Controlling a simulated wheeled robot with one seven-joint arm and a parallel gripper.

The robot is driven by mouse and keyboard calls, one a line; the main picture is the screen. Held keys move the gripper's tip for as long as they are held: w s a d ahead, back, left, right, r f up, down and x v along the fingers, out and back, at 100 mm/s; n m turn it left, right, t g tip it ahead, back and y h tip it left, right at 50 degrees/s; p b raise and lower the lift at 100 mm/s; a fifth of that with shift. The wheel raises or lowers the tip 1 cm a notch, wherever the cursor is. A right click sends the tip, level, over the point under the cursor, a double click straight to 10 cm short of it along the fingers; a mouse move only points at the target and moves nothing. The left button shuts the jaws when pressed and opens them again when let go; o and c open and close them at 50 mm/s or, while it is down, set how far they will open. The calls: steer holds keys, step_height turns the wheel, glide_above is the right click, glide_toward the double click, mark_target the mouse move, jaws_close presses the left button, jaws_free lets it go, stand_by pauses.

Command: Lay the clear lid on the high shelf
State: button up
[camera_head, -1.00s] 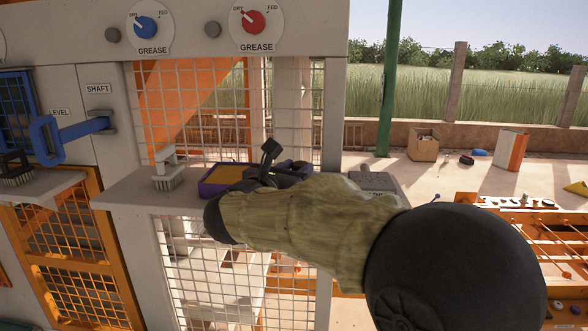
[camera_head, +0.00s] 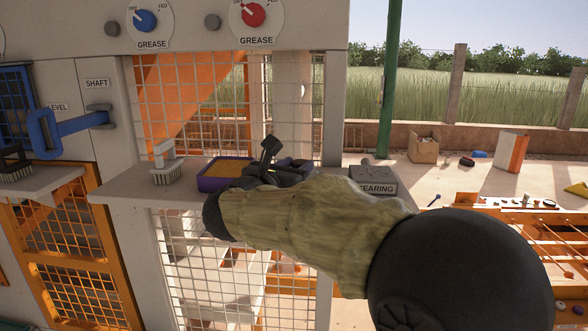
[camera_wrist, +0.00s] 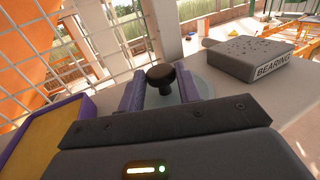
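The clear lid (camera_wrist: 204,84) shows in the wrist view as a pale, see-through disc with a dark round knob (camera_wrist: 161,75). It appears to lie flat on the high grey shelf (camera_wrist: 238,122), between an orange-filled purple tray and the bearing box. Much of the disc is hidden by my gripper. My gripper (camera_wrist: 160,87) has its two purple fingers on either side of the knob, with gaps showing beside the knob's stem. In the head view my gripper (camera_head: 276,172) is low over the shelf (camera_head: 130,190), and the lid cannot be made out there.
The purple tray (camera_head: 212,184) stands left of my gripper, and a brush (camera_head: 166,167) stands further left. The grey box marked BEARING (camera_head: 374,178) sits on the shelf's right end. A wire mesh (camera_head: 190,100) rises behind the shelf.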

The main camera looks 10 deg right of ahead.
steer(key=o, duration=0.4)
steer(key=shift+f, duration=0.1)
steer(key=shift+r+p, duration=0.25)
steer(key=shift+p, duration=0.1)
steer(key=shift+r+p, duration=0.5)
steer(key=shift+p, duration=0.4)
steer(key=shift+s+a+f, duration=0.1)
steer(key=shift+s+f, duration=0.05)
steer(key=b+v, duration=0.7)
steer(key=v, duration=0.4)
steer(key=shift+s+a, duration=0.2)
steer(key=shift+s, duration=0.1)
